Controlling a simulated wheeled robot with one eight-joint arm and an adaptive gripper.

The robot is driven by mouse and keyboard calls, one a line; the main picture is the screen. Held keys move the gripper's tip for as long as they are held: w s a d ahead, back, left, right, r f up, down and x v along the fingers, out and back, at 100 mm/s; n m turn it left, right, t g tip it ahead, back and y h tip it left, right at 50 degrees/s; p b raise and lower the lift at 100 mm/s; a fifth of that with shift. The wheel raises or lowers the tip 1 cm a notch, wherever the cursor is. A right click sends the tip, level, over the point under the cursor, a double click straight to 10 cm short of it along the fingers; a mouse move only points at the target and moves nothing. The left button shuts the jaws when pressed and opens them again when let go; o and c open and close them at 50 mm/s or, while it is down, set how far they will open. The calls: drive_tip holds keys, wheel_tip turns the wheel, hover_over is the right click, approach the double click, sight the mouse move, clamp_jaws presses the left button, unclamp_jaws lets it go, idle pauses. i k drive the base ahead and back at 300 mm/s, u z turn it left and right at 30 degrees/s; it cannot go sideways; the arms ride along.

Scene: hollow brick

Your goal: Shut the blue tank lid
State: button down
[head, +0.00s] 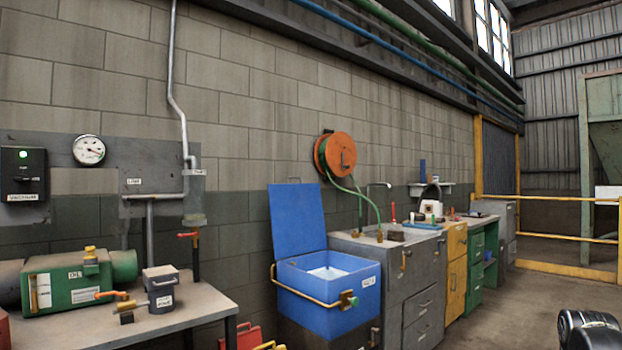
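The blue tank (322,316) stands at the middle bottom of the head view, left of the grey sink cabinet. Its lid (297,217) is a flat blue panel, raised at the back edge and leaning close to the block wall, so the tank is open. Something whitish shows inside the tank. A yellowish bar (303,291) runs around the tank's front, with a green and brass fitting at its right end. My gripper's fingers are not in view. A dark rounded part at the lower right edge looks like part of my arm.
A grey bench (168,320) with a green vacuum pump (78,285) and a small grey canister (160,290) stands at left. A red can (242,336) sits on the floor between bench and tank. A grey sink cabinet (412,295) adjoins the tank. Open floor lies right.

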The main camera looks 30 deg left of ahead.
sight(297, 211)
drive_tip(key=z, duration=0.05)
drive_tip(key=i, duration=2.2)
drive_tip(key=u, duration=1.1)
drive_tip(key=i, duration=0.85)
drive_tip(key=u, duration=0.55)
